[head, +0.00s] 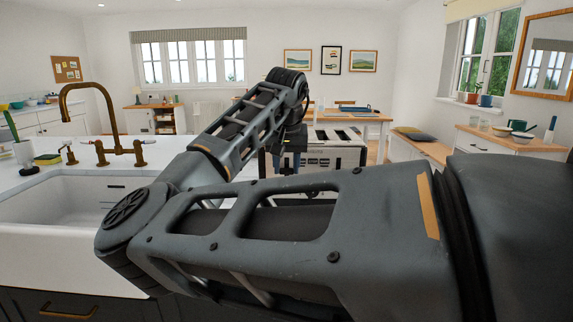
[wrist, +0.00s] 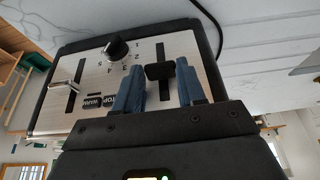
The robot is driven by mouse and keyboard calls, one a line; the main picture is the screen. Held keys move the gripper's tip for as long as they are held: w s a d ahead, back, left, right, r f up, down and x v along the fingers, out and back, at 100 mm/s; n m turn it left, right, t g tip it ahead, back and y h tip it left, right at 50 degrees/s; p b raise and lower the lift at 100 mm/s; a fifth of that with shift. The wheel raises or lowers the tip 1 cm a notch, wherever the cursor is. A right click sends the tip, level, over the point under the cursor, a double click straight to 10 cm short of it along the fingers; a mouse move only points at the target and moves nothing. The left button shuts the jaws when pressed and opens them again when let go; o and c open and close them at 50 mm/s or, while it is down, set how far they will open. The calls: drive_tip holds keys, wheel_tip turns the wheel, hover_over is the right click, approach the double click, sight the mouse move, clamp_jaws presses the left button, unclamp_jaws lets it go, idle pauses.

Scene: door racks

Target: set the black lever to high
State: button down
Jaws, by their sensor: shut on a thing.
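The toaster (head: 340,160) stands on the white counter behind my arm in the head view. In the wrist view its silver front panel (wrist: 62,112) fills the left and middle. The black lever (wrist: 158,71) is between the two blue fingers of my gripper (wrist: 158,68), which is shut on it. A chrome lever (wrist: 66,86) sits in a separate slot at the panel's left. In the head view my arm hides most of the gripper and the black lever.
A black dial (wrist: 117,48) with numbers and the small STOP and WARM buttons (wrist: 98,101) lie left of the fingers. A black cord (wrist: 213,25) runs behind the toaster. A white sink (head: 60,245) with a brass faucet (head: 112,125) is at the left.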

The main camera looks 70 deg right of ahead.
drive_tip(key=shift+r, duration=0.15)
drive_tip(key=shift+r+p, duration=1.25)
drive_tip(key=shift+p, duration=0.2)
drive_tip(key=c, duration=0.6)
unclamp_jaws()
drive_tip(key=shift+c, duration=0.2)
drive_tip(key=v, duration=0.7)
drive_tip(key=shift+a+r, duration=0.15)
drive_tip(key=shift+r, duration=0.2)
